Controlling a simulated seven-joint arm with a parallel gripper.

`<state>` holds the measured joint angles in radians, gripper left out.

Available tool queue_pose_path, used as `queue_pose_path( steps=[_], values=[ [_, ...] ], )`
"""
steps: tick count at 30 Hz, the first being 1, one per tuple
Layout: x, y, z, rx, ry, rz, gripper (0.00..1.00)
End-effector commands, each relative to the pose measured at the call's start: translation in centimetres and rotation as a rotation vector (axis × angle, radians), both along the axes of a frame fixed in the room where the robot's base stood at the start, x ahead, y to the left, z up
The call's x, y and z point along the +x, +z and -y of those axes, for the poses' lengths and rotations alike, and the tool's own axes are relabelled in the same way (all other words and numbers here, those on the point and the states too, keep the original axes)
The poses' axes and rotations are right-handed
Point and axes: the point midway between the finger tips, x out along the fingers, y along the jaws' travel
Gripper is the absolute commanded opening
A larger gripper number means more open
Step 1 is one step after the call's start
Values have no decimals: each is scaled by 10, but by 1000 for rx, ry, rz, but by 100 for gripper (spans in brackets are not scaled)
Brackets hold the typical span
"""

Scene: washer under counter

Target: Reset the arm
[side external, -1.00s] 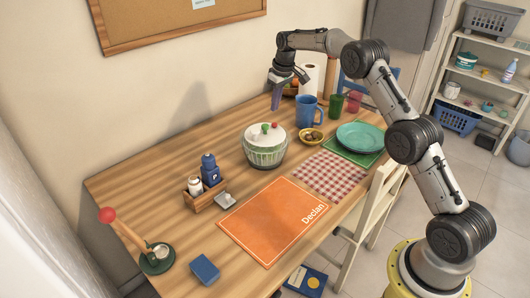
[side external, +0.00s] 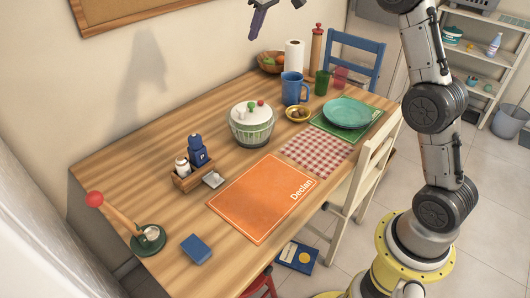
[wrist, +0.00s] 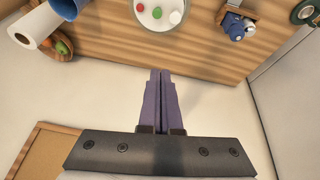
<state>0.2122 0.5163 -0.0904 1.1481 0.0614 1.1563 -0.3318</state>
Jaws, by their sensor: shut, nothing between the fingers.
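My gripper (side external: 262,12) is at the top edge of the side view, high above the back of the table near the wall. Only its purple fingers and part of the wrist show there. In the wrist view my gripper (wrist: 161,75) has its two purple fingers pressed together with nothing between them. My arm rises at the right of the side view, and its upper part is out of the frame.
The wooden table (side external: 130,165) below holds a salad spinner (side external: 252,124), a blue mug (side external: 294,88), a paper towel roll (side external: 294,60), a fruit bowl (side external: 270,63), a teal plate (side external: 348,112) and an orange placemat (side external: 262,200). The air around my gripper is clear.

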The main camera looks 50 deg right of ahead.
Motion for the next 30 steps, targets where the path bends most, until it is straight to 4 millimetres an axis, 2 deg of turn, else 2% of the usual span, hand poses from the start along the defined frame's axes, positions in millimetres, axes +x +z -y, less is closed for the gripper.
queue_pose_path(
  steps=[1,6,10,15,19,23,27,30],
  values=[
    [-18,20,-12,-4,11,21,0],
    [-77,60,-42,-9,28,69,0],
    [-126,78,-62,-8,37,100,0],
    [-195,83,-84,-3,41,134,0],
    [-248,72,-96,6,40,153,0],
    [-300,49,-104,18,33,164,0],
    [-352,8,-110,35,16,160,0],
    [-379,-26,-110,47,-8,138,0]
  ],
)
